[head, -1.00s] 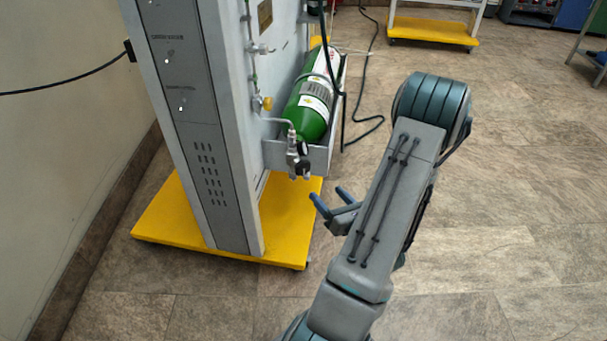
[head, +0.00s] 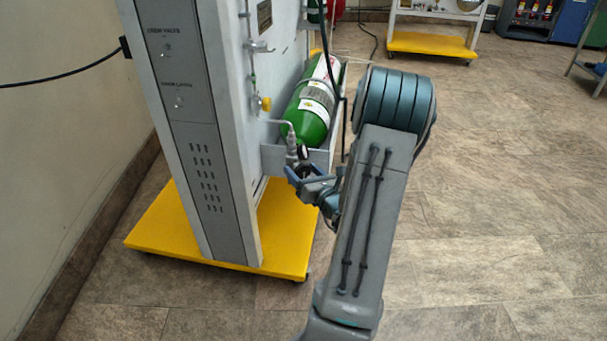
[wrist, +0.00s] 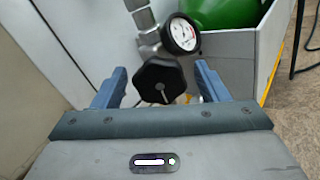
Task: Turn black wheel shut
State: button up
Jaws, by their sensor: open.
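The black wheel (wrist: 160,81) sits below a round white pressure gauge (wrist: 181,34) on a metal valve in the wrist view. My gripper (wrist: 158,82) is open, with one blue finger on each side of the wheel. A gap shows between the wheel and each finger, and I see no clear contact. In the head view my gripper (head: 308,187) is at the valve by the green cylinder (head: 304,127); there it partly hides the wheel. The green cylinder lies tilted in a grey tray on the trainer's side.
The trainer's grey column (head: 195,140) stands left of my gripper on a yellow base (head: 160,225). A metal pipe (wrist: 138,12) runs up from the valve. A black hose hangs beside the tray.

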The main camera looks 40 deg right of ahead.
jog(key=c, duration=1)
